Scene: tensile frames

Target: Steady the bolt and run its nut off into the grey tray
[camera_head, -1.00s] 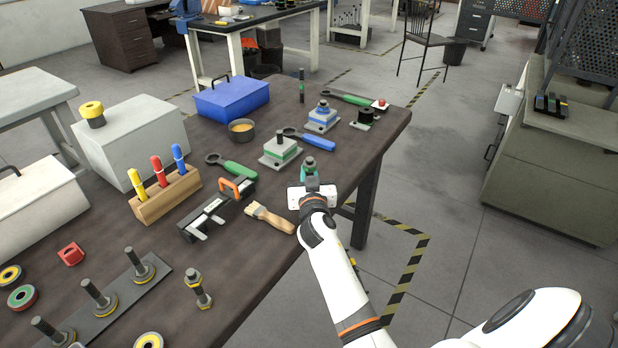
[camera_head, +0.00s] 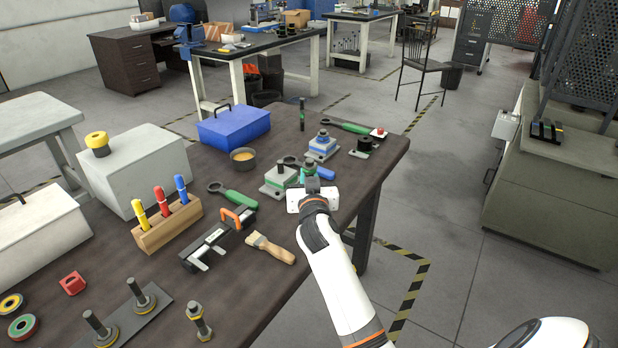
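My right gripper (camera_head: 311,184) is over the table's right edge, far beyond that bolt, beside the green-banded block. A small teal piece with a dark top (camera_head: 309,168) shows at its fingertips. I cannot tell whether the fingers are shut on it; the white gripper body hides them. I cannot pick out a grey tray. My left gripper is not in view.
A plate with upright bolts (camera_head: 120,330), a pen block (camera_head: 168,226), a black fixture (camera_head: 205,247) and a brush (camera_head: 270,248) lie nearer. Behind are a green-banded block (camera_head: 279,184), a blue-banded block (camera_head: 321,150), a round bowl (camera_head: 243,167) and a blue box (camera_head: 234,128).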

